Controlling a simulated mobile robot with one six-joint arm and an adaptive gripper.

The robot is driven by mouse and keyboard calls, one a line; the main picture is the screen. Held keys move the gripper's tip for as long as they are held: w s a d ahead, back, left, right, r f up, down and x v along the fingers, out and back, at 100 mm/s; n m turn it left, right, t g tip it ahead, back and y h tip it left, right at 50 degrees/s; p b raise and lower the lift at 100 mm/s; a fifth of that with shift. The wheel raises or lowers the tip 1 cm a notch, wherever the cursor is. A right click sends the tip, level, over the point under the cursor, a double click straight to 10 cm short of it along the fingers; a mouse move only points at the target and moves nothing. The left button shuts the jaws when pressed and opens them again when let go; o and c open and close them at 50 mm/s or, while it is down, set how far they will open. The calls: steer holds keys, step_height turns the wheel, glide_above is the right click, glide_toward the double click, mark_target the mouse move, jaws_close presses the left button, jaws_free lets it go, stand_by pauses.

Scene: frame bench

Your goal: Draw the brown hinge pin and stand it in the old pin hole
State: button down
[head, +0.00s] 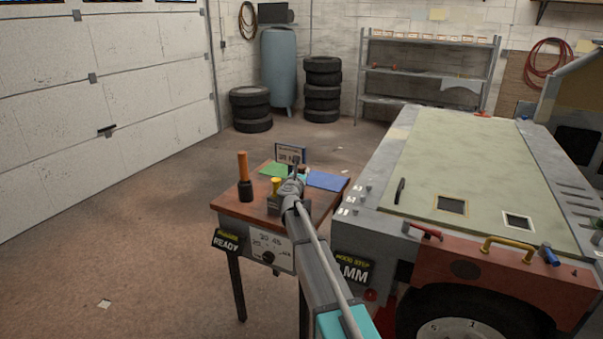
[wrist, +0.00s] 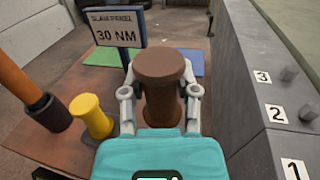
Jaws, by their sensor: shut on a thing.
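The brown hinge pin (wrist: 160,75), a spool shape with a wide round head, stands upright between the two grey fingers of my gripper (wrist: 160,92) in the wrist view. In the head view my gripper (head: 295,177) is over the right part of the small bench (head: 228,203), and the pin is too small to make out there. A yellow pin (wrist: 92,116) stands to the left of my gripper; it also shows in the head view (head: 276,184). I cannot make out the old pin hole.
An orange-handled mallet (head: 243,170) stands upright at the bench's left. Green (head: 274,170) and blue (head: 327,181) mats and a sign (wrist: 116,30) reading 30 NM are behind. The vehicle's grey side (wrist: 245,90), numbered 1 to 3, rises close on the right.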

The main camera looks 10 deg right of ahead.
steer(key=shift+f+b, duration=4.05)
stand_by(0.9)
steer(key=shift+c, duration=1.4)
jaws_free()
steer(key=shift+s, duration=0.15)
steer(key=v, duration=1.1)
steer(key=shift+s+a, duration=0.25)
steer(key=shift+s, duration=0.1)
steer(key=shift+r, duration=0.1)
